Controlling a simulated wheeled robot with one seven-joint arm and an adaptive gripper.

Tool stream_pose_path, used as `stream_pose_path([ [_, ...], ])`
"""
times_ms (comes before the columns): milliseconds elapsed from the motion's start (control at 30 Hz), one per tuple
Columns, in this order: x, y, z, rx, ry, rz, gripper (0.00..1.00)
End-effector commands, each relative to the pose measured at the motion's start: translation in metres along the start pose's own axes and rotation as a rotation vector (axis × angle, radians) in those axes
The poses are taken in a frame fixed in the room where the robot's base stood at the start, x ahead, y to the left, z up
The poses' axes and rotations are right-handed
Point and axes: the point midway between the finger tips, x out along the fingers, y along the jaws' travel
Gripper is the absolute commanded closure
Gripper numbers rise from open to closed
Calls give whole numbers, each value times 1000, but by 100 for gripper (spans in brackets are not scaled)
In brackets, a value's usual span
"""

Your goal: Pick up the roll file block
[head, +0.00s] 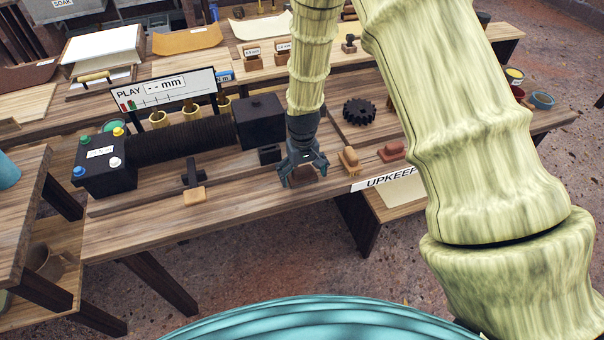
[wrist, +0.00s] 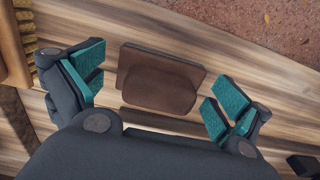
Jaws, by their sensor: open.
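A dark brown block with a rounded raised top (wrist: 160,82), probably the roll file block, lies on the wooden bench. My gripper (wrist: 157,95) is open, with its teal finger pads apart on the left and right of the block; I see gaps on both sides. In the head view my gripper (head: 304,171) points down at the bench's front edge, with the brown block (head: 303,177) partly hidden between its fingers. A tan block (head: 348,160) and a reddish block (head: 391,151) sit to the right along the same edge.
A black ribbed roller (head: 182,142) and a dark box with coloured knobs (head: 104,162) stand to the left. A small tan-footed block (head: 194,195) is near the front edge. A black gear (head: 360,111) lies behind on the right. An "UPKEEP" label (head: 388,178) is on the edge.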

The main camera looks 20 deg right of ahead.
Motion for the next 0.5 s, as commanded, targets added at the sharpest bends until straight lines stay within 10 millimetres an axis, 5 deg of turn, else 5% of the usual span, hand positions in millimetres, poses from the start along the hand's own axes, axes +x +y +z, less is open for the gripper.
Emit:
stream_pose_path([
  [233, 1, 0, 0, 0, 0, 0, 0],
  [500, 1, 0, 0, -1, 0, 0, 49],
])
